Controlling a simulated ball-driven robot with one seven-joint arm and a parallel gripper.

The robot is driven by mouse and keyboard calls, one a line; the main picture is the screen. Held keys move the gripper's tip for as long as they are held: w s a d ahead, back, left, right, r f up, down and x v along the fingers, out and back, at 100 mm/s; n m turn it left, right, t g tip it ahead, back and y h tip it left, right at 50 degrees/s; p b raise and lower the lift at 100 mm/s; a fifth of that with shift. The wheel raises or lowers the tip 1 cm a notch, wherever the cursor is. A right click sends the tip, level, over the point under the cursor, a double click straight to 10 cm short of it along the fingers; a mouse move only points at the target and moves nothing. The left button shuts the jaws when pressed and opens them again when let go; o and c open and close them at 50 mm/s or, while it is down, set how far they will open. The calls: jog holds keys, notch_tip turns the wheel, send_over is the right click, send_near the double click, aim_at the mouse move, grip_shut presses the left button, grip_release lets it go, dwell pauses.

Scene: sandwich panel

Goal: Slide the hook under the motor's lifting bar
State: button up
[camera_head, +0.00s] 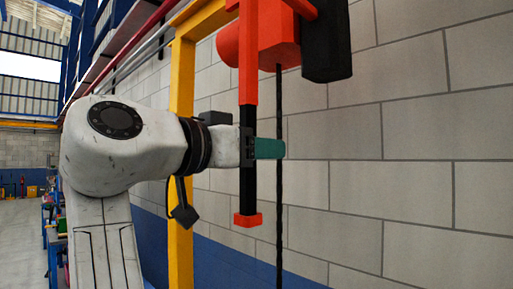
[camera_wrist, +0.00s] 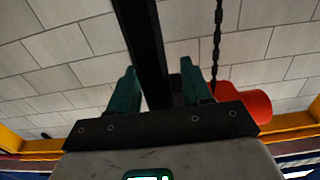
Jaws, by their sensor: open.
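My gripper (camera_head: 270,148) reaches in from the left in the head view, with a green finger at the hanging black bar (camera_head: 247,195). In the wrist view, my gripper (camera_wrist: 160,75) is open, its two green fingers on either side of the black bar (camera_wrist: 145,35). Clear space shows to the left of the bar; whether the right finger touches it I cannot tell. The bar hangs upright under a red upper sleeve (camera_head: 248,60) and ends in a red foot (camera_head: 248,219). I cannot make out a hook, a motor or its lifting bar.
A dark chain (camera_head: 279,190) hangs just right of the bar; it also shows in the wrist view (camera_wrist: 217,40). The red hoist body (camera_head: 275,38) and a black cylinder (camera_head: 327,45) are above. A yellow post (camera_head: 181,100) stands behind my arm, before a block wall (camera_head: 430,130).

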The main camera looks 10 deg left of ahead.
grip_shut()
dwell(0.3)
